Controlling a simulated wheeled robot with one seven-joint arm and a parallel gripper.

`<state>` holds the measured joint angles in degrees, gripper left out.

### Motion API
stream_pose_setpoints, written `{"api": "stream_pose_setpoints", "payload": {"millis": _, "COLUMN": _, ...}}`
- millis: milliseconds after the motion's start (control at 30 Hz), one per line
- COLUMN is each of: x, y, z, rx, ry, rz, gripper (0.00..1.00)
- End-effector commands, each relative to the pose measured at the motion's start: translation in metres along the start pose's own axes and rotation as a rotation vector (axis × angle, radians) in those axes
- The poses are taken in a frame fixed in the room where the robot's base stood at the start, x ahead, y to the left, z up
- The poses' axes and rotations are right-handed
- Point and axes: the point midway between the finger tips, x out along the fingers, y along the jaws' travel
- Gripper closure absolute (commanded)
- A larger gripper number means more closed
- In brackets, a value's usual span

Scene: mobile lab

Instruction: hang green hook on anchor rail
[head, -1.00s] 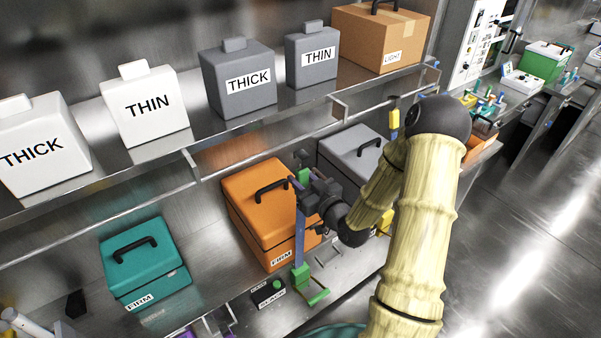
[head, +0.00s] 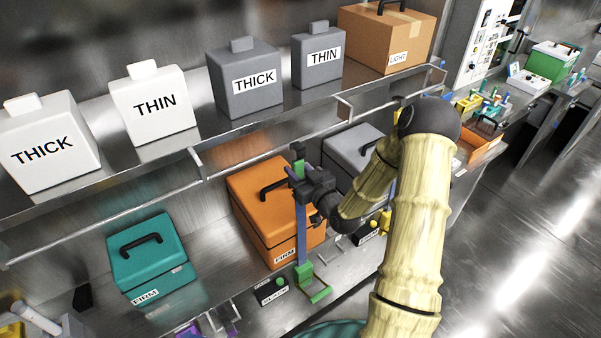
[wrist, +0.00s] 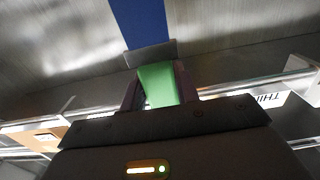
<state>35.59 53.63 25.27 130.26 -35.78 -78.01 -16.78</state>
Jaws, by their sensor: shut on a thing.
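The green hook is a tall piece with a green top (head: 298,168), a blue shaft (head: 301,232) and a green foot with a bent lower end (head: 320,293). My gripper (head: 304,184) is shut on its upper part, and the hook hangs upright in front of the orange box. In the wrist view the green part (wrist: 158,86) sits between the fingers, with the blue shaft (wrist: 140,22) beyond. The anchor rail (head: 105,222) is a metal bar along the upper shelf's front. The green top is close to the rail in the head view; I cannot tell whether they touch.
On the lower shelf stand a teal box (head: 148,250), an orange box (head: 262,205) and a grey box (head: 352,150). Labelled white and grey containers and a cardboard box (head: 385,38) stand on the upper shelf. A small black button box (head: 271,291) lies below the hook.

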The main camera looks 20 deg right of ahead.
Motion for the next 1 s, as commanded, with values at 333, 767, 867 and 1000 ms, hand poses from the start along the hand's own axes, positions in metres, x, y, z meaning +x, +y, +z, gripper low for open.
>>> {"api": "stream_pose_setpoints", "payload": {"millis": 333, "x": 0.024, "y": -0.001, "z": -0.002, "rx": 0.000, "ry": 0.003, "rz": -0.002, "gripper": 0.99}}
{"api": "stream_pose_setpoints", "payload": {"millis": 767, "x": 0.050, "y": -0.001, "z": 0.000, "rx": 0.000, "ry": 0.001, "rz": -0.001, "gripper": 0.99}}
{"api": "stream_pose_setpoints", "payload": {"millis": 867, "x": 0.049, "y": -0.002, "z": 0.008, "rx": 0.000, "ry": 0.001, "rz": -0.001, "gripper": 0.99}}
{"api": "stream_pose_setpoints", "payload": {"millis": 1000, "x": 0.049, "y": -0.002, "z": 0.011, "rx": 0.000, "ry": 0.002, "rz": -0.002, "gripper": 0.99}}
